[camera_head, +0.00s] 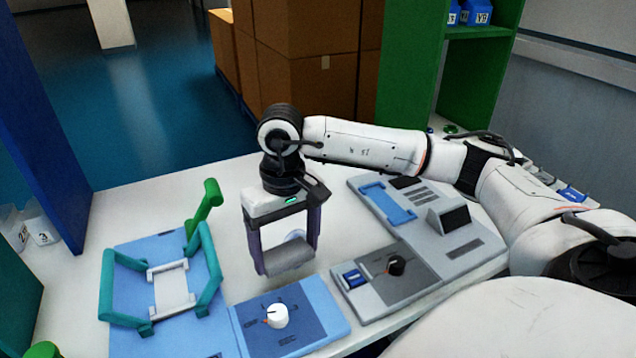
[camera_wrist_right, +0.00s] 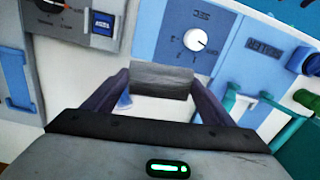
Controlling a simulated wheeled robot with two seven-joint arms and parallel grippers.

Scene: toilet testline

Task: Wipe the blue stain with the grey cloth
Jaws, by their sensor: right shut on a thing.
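My right gripper (camera_head: 286,258) points down over the white table, left of the middle in the head view. It is shut on the grey cloth (camera_head: 288,254), a dark grey block-like piece held crosswise between the two purple-grey fingers. The cloth also shows at the fingertips in the wrist view (camera_wrist_right: 161,82). A pale bluish patch (camera_head: 296,236) shows through the gap between the fingers, and a small blue patch (camera_wrist_right: 124,101) shows beside one finger in the wrist view. This looks like the stain, partly hidden by the gripper. I cannot tell whether the cloth touches the table. My left gripper is not in view.
A blue panel with a white knob (camera_head: 278,316) lies just in front of the gripper. A grey panel with a black knob (camera_head: 396,266) lies to the right. A blue board with teal handles (camera_head: 205,262) is on the left. Cardboard boxes (camera_head: 310,85) stand behind the table.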

